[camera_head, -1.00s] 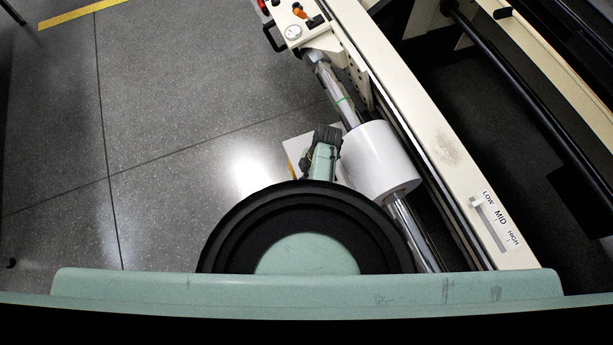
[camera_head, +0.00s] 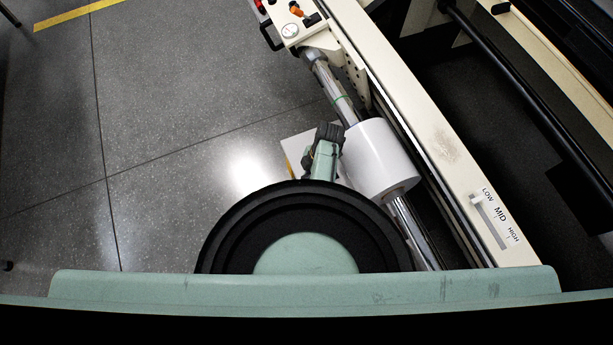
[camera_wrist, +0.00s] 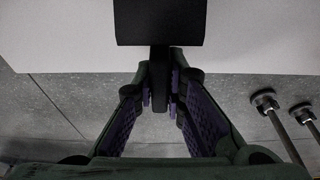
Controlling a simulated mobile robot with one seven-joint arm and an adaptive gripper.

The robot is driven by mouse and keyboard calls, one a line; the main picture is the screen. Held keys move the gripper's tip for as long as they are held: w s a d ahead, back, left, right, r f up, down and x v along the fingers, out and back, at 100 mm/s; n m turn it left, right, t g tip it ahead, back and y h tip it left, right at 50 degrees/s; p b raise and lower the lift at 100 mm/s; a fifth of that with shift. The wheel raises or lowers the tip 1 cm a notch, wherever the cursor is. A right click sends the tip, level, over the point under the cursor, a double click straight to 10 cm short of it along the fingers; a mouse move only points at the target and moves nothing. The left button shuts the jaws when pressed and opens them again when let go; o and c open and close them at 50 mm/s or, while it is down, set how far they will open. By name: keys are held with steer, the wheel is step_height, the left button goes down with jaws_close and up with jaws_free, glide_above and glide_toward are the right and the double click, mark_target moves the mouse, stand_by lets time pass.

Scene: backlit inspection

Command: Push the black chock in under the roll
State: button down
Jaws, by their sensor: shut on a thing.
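The white roll (camera_head: 380,158) sits on a shiny shaft (camera_head: 332,88) beside the cream machine frame. My gripper (camera_head: 329,134) is just left of the roll, over a pale board. In the wrist view the black chock (camera_wrist: 160,20) is at the top centre, with a short dark stem (camera_wrist: 160,60) running back from it. My gripper (camera_wrist: 160,98) is shut on this stem between its purple pads. In the head view I cannot tell the chock apart from the dark gripper parts. Whether the chock touches the roll is hidden.
The pale board (camera_head: 293,148) lies under my gripper. A slider marked LOW, MID, HIGH (camera_head: 490,222) is on the cream frame (camera_head: 435,135). A control box (camera_head: 292,25) stands at the shaft's far end. Grey floor (camera_head: 170,110) to the left is open.

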steer(key=shift+d, duration=0.15)
steer(key=c, duration=1.6)
jaws_free()
steer(key=shift+o, duration=0.2)
steer(key=v, duration=1.2)
steer(key=shift+r, duration=0.1)
